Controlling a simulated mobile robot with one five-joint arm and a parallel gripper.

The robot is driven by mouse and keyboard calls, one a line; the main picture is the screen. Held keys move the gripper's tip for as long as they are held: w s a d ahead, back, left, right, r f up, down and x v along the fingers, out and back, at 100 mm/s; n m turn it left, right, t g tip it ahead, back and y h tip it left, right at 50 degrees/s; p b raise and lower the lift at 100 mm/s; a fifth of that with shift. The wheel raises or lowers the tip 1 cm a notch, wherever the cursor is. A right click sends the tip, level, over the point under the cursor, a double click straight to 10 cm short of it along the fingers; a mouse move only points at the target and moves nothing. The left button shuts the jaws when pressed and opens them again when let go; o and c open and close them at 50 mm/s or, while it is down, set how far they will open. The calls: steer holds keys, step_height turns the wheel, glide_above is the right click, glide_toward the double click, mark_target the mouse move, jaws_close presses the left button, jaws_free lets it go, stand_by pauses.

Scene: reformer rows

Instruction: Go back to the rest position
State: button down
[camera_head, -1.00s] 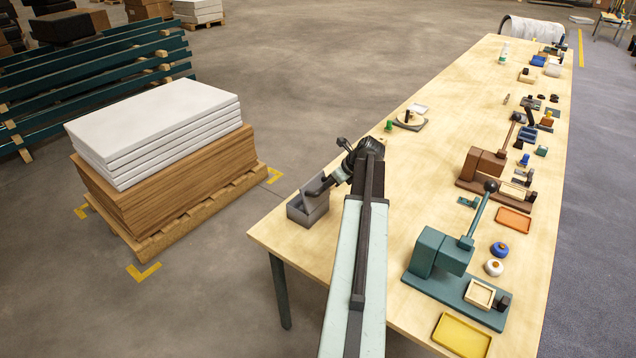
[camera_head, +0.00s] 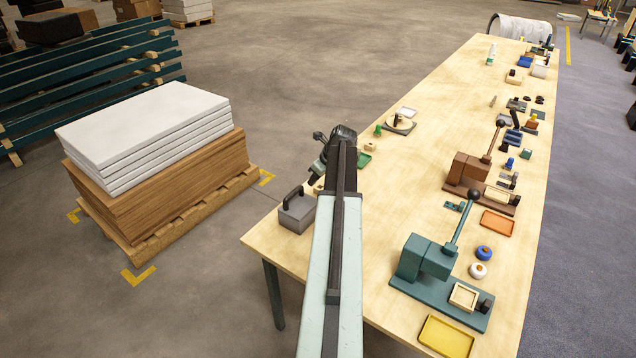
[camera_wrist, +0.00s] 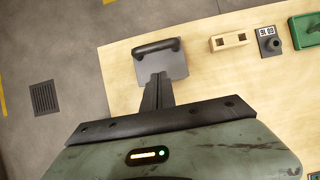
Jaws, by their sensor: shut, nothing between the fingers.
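My gripper (camera_head: 318,172) is at the far end of my raised arm, above the left edge of the long wooden table (camera_head: 400,215). In the wrist view my gripper (camera_wrist: 156,92) has its dark fingers together with nothing between them. A grey box (camera_head: 297,215) with a dark arched handle on its lid stands at the table's left corner. The lid lies closed. The box also shows in the wrist view (camera_wrist: 175,66), just beyond my fingertips, partly hidden by them. My gripper appears apart from it.
A teal lever press (camera_head: 425,260), a brown lever press (camera_head: 470,170), a yellow tray (camera_head: 446,337) and an orange tray (camera_head: 497,223) stand right of my arm. A green tray (camera_head: 364,160) lies near my gripper. Stacked white boards (camera_head: 145,130) stand on a pallet at left.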

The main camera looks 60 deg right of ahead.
steer(key=r+p, duration=0.1)
steer(key=w+r, duration=0.1)
steer(key=w+r+p, duration=0.1)
steer(key=r, duration=0.1)
steer(key=shift+w+d+r+p, duration=0.1)
steer(key=shift+w+d+p, duration=0.05)
steer(key=shift+d+p, duration=0.2)
